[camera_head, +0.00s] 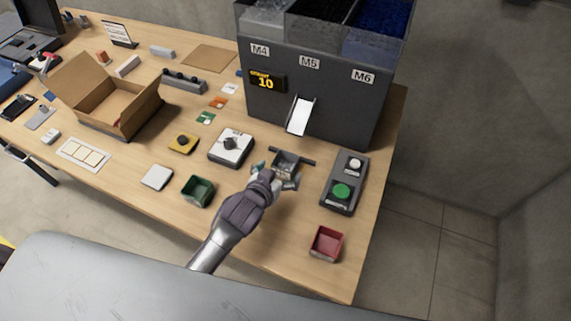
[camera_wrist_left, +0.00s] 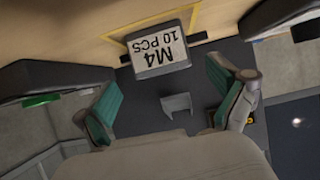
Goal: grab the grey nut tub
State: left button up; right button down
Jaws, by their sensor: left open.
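The grey nut tub (camera_head: 286,158) stands on the table just below the feeder's white chute. In the left wrist view, a small grey box with a white label reading "M4 10 PCS" (camera_wrist_left: 160,50) shows upside down beyond my fingers; it appears to be this tub. My left gripper (camera_head: 276,174) reaches it from the front, partly covering it in the head view. Its green-padded fingers are spread apart in the left wrist view (camera_wrist_left: 165,90), with nothing gripped between them. Whether a finger touches the tub cannot be told. My right gripper is not in view.
The dark feeder (camera_head: 315,105) stands behind the tub. A control box with a green button (camera_head: 341,191) is close on the right, a white device with a knob (camera_head: 231,146) on the left. A green tub (camera_head: 198,190) and a red tub (camera_head: 326,243) stand nearer the front edge.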

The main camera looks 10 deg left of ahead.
aim_at(289, 160)
pick_arm(q)
jog(key=shift+w+f, duration=0.15)
jog(key=shift+w, duration=0.15)
jog(key=shift+p+x, duration=0.35)
jog(key=shift+x, duration=0.4)
jog(key=x, duration=0.3)
jog(key=shift+w+f, duration=0.15)
jog(key=shift+f, duration=0.15)
jog(key=shift+a, duration=0.1)
jog(key=c, duration=1.2)
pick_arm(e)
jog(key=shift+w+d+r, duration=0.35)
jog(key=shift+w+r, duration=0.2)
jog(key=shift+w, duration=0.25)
